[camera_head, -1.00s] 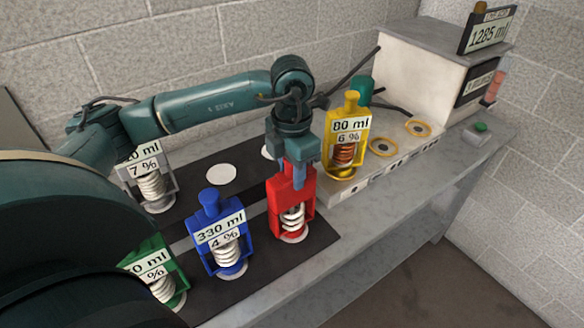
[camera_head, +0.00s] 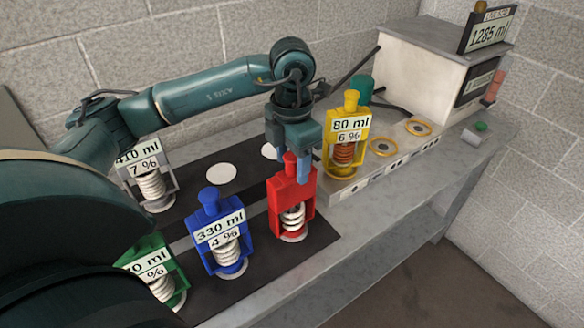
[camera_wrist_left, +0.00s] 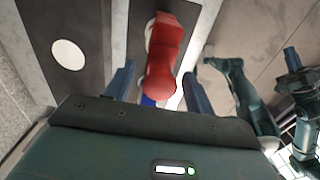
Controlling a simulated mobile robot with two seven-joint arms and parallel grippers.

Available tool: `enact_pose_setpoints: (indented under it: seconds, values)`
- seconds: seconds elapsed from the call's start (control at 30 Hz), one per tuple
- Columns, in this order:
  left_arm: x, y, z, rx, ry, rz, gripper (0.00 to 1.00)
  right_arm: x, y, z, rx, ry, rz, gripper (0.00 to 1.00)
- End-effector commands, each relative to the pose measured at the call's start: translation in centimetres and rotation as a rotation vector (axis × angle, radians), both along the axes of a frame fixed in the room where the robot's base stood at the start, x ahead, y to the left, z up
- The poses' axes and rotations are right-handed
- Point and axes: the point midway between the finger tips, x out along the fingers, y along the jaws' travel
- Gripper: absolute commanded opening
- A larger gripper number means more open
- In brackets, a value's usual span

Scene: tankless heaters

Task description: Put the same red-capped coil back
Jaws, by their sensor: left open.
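The red-capped coil (camera_head: 291,207) stands upright on a pale spot at the near right end of the front dark mat. Its white spring shows through the red frame. My left gripper (camera_head: 297,172) is above it, pointing down, open and empty. In the left wrist view, the red cap (camera_wrist_left: 163,52) lies between the two spread blue fingers (camera_wrist_left: 158,88), with space on both sides. My right arm appears at the right of the left wrist view; its gripper (camera_wrist_left: 292,58) is too small to read.
The blue coil (camera_head: 222,236) and green coil (camera_head: 157,276) stand left of the red one; a grey coil (camera_head: 152,184) stands behind. The yellow coil (camera_head: 347,137) stands on the heater base, with empty rings (camera_head: 384,147) beside it. A bare white spot (camera_head: 221,174) is on the rear mat.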

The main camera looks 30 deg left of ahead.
Motion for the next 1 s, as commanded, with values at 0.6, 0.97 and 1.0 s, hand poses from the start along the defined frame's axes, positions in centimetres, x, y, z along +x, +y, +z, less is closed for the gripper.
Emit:
enact_pose_setpoints:
  seconds: [0.6,0.97,1.0]
  values:
    - [0.0,0.0,9.6,0.001,0.0,-0.001,0.54,-0.3,-0.1,0.0,-0.002,0.002,0.003,0.0]
    - [0.0,0.0,9.6,0.001,0.001,-0.001,0.54,0.2,-0.2,0.1,-0.004,-0.006,0.002,0.0]
    - [0.0,0.0,9.6,0.001,0.0,0.0,0.54,0.2,-0.2,0.1,-0.004,-0.007,0.002,0.0]
